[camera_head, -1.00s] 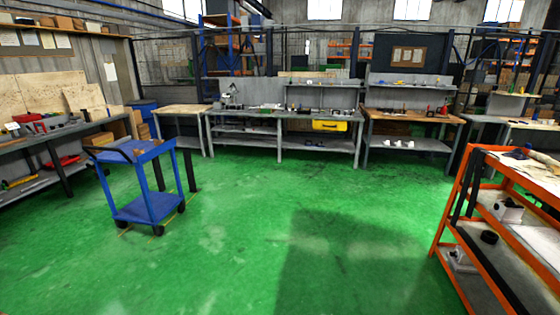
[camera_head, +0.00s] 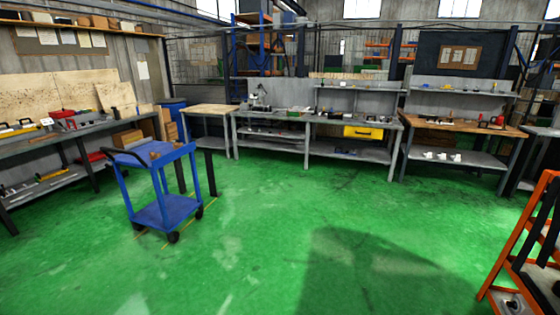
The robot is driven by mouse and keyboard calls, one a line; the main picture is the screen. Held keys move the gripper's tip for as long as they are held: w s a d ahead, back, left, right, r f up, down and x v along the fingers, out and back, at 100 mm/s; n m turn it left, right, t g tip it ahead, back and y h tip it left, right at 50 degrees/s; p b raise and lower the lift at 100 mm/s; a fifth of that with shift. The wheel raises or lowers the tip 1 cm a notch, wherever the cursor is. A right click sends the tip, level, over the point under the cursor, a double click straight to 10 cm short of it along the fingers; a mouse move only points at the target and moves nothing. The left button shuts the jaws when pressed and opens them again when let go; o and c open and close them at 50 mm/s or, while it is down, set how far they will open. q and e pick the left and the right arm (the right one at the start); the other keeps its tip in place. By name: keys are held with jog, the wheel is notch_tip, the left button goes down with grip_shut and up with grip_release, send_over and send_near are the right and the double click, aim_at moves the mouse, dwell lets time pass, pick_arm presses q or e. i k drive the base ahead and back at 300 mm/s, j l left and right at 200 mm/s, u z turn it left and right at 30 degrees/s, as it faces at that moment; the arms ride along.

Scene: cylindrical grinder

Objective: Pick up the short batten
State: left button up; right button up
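I cannot make out the short batten for sure. Small brown wooden pieces (camera_head: 154,155) lie on the top shelf of the blue cart (camera_head: 163,208) at the left, too small to tell apart. Neither of my grippers is in view.
Grey workbenches (camera_head: 345,151) line the back wall, one bearing a yellow case (camera_head: 363,132). A wood-topped bench (camera_head: 455,126) stands to their right. Another bench (camera_head: 70,140) runs along the left wall. An orange rack (camera_head: 520,240) stands at the right edge. The green floor (camera_head: 300,220) between is clear.

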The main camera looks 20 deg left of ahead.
aim_at(46, 138)
jog(key=i+l+u, duration=0.1)
jog(key=i+u, duration=0.4)
jog(key=i, duration=0.3)
jog(key=i+u, duration=0.7)
jog(key=u, duration=0.15)
jog(key=i+j+u, duration=0.1)
jog(key=i+u, duration=0.55)
jog(key=u, duration=0.2)
jog(key=i+u, duration=0.6)
jog(key=i, duration=0.2)
jog(key=i+u, duration=0.15)
jog(key=i, duration=3)
jog(key=l+z, duration=0.05)
jog(key=l, duration=0.05)
